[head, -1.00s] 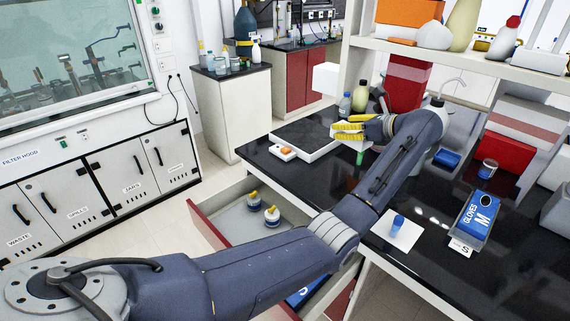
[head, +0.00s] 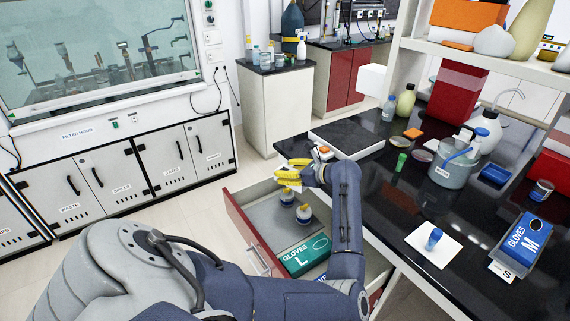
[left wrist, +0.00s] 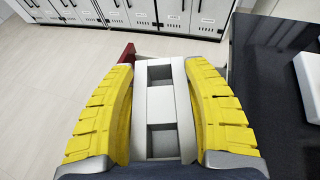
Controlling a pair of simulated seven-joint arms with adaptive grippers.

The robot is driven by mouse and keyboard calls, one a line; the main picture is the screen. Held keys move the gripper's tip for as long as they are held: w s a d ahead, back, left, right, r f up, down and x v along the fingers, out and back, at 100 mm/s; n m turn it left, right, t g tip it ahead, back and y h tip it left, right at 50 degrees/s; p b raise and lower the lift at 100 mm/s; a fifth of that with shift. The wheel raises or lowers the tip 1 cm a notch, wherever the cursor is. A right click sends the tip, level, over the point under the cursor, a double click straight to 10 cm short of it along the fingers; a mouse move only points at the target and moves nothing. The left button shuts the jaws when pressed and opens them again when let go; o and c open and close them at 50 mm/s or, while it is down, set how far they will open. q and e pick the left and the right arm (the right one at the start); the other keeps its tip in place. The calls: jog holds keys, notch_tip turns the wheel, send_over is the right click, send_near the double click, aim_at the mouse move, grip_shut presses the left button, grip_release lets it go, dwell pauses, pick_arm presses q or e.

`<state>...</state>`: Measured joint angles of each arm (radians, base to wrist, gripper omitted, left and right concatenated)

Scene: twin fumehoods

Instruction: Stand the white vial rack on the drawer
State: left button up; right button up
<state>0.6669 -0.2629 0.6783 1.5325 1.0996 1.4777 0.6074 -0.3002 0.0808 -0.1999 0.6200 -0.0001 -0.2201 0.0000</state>
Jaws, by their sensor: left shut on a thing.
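The white vial rack (left wrist: 162,115) shows in the left wrist view as a pale block with square holes, between the yellow fingers of my left gripper. My left gripper (head: 290,174) is shut on it. In the head view the rack is mostly hidden by the fingers and wrist. The open drawer (head: 243,226) has a red front and a grey inside. In the head view the gripper appears over the drawer's far end, seemingly above it. A bit of the red front (left wrist: 128,53) shows beyond the rack in the left wrist view. My right gripper is not in view.
The black bench (head: 385,205) is to the right, with a balance (head: 345,139), a grey beaker (head: 452,170) and a blue glove box (head: 526,240). Filter hood cupboards (head: 125,180) stand left.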

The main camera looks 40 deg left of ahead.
pick_arm(q)
send_over(273, 225)
notch_tip(273, 225, down, 3)
jog(key=shift+n+g, duration=0.3)
jog(key=shift+n, duration=0.1)
notch_tip(273, 225, down, 20)
jog(key=shift+a+f, duration=0.1)
jog(key=shift+f, duration=0.05)
dwell(0.4)
jog(key=o, duration=1.2)
jog(key=shift+r+v, duration=0.2)
jog(key=shift+v, duration=2.65)
jog(key=shift+a, duration=0.1)
